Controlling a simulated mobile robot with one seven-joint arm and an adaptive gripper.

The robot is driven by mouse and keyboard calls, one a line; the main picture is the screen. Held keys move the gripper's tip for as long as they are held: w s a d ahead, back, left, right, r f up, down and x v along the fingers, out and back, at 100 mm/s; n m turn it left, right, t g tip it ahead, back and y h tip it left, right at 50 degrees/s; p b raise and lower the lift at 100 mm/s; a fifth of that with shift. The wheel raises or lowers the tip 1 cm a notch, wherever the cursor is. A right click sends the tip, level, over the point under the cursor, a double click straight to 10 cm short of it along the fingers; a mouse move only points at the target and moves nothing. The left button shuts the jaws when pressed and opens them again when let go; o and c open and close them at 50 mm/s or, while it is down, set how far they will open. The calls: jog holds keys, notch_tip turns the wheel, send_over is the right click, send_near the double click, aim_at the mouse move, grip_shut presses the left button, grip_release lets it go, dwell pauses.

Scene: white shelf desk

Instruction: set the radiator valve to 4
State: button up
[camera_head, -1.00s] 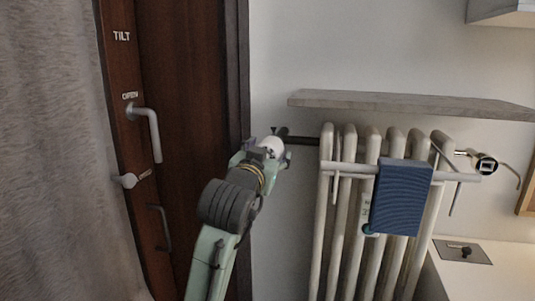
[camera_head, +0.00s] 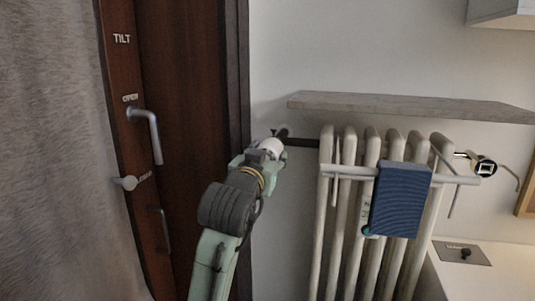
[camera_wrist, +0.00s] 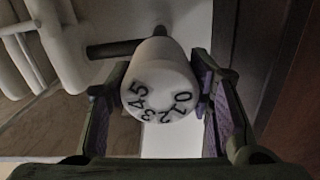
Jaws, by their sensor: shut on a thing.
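The radiator valve is a white round knob (camera_head: 270,147) at the left end of the radiator's dark pipe. In the wrist view the knob (camera_wrist: 160,72) faces me, with black digits 0 to 5 around its face. The 5 and 4 are at the left, 3 and 2 at the bottom, 1 and 0 at the right. My gripper (camera_wrist: 162,85) has one finger on each side of the knob and is shut on it. In the head view my gripper (camera_head: 264,155) hides part of the knob. I cannot tell which digit is selected.
The white radiator (camera_head: 347,210) stands right of the valve, with a blue towel (camera_head: 402,200) on its rail (camera_head: 345,170). A shelf (camera_head: 410,106) is above it. A brown door or window frame (camera_head: 195,90) with handles is close on the left, beside a grey curtain (camera_head: 50,150).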

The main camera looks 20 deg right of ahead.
jog(key=n+p, duration=0.3)
jog(key=n, duration=0.1)
jog(key=shift+d+r, duration=0.1)
jog(key=shift+r, duration=0.05)
jog(key=n+p, duration=0.4)
jog(key=shift+n, duration=0.3)
jog(key=n+p, duration=0.4)
jog(key=n, duration=0.1)
jog(key=shift+n+p, duration=1)
jog(key=shift+n, duration=0.6)
jog(key=o, duration=1.1)
jog(key=shift+o, duration=0.2)
jog(key=shift+s, duration=0.1)
